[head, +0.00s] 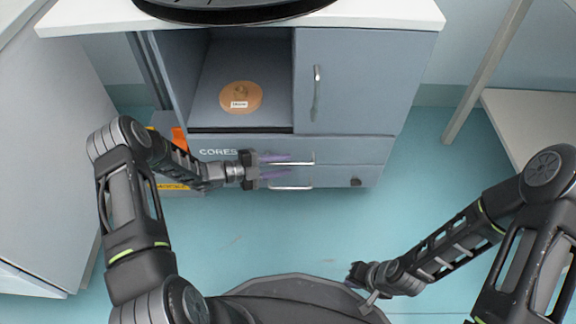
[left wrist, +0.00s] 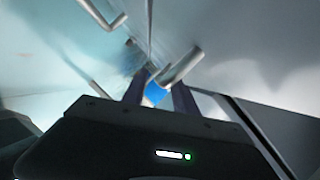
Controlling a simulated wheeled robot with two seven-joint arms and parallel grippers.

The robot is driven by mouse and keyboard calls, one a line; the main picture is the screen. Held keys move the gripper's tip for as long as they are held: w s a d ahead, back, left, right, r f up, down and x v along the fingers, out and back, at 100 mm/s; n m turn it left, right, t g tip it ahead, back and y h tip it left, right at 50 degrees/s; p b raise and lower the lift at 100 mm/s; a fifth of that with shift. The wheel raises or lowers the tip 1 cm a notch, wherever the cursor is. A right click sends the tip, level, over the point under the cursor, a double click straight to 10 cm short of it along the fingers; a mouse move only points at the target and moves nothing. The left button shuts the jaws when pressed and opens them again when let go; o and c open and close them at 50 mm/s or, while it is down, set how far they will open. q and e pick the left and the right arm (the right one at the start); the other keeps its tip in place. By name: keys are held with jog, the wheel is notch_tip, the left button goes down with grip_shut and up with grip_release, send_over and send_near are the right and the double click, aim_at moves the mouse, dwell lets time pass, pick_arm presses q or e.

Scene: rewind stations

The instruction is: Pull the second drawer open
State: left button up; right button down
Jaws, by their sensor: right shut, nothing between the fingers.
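The grey cabinet has two shut drawers under its open bay. The upper drawer (head: 345,150) carries the label CORES and a bar handle (head: 300,163). The second drawer (head: 335,177) is below it, with its own bar handle (head: 290,188). My left gripper (head: 288,165) is open in front of the drawers, its two fingers pointing right and apart near the handles. My right gripper (head: 358,285) is shut and empty, low over the floor.
An orange-brown disc (head: 240,97) lies in the open bay. A door with a vertical handle (head: 316,92) is beside it. An orange and yellow box (head: 170,183) stands behind my left arm. A grey panel stands at left, a bench at right. Floor before the cabinet is clear.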

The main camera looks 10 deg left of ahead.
pick_arm(q)
jog(key=shift+x, duration=1.1)
jog(key=shift+c, duration=0.2)
grip_shut()
dwell(0.4)
